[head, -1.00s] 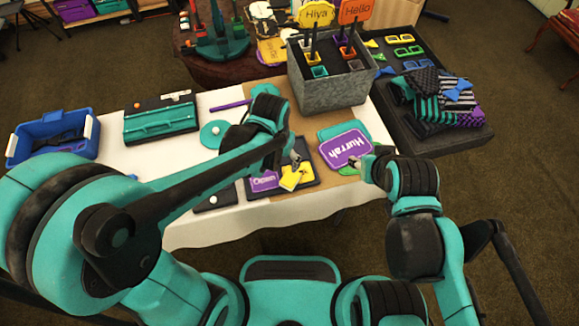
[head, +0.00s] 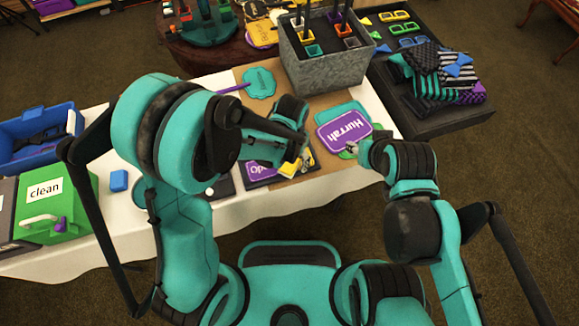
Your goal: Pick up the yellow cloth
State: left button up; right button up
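The yellow cloth (head: 288,169) lies at the black tray (head: 257,182) near the table's front edge, partly hidden by my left gripper. My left gripper (head: 305,163) is directly over the cloth, its fingers pointing down at its right part. The fingertips are small and partly hidden, so I cannot tell whether they hold the cloth.
A grey bin (head: 322,69) with sign sticks stands behind. A purple sign (head: 268,168) is beside the cloth. A green "clean" box (head: 57,207), a blue block (head: 119,181) and a blue crate (head: 40,130) are at left. A dark tray (head: 408,123) with folded textiles is at right.

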jog(key=shift+r, duration=0.1)
pick_arm(q)
jog(key=c, duration=1.2)
jog(key=shift+r, duration=0.15)
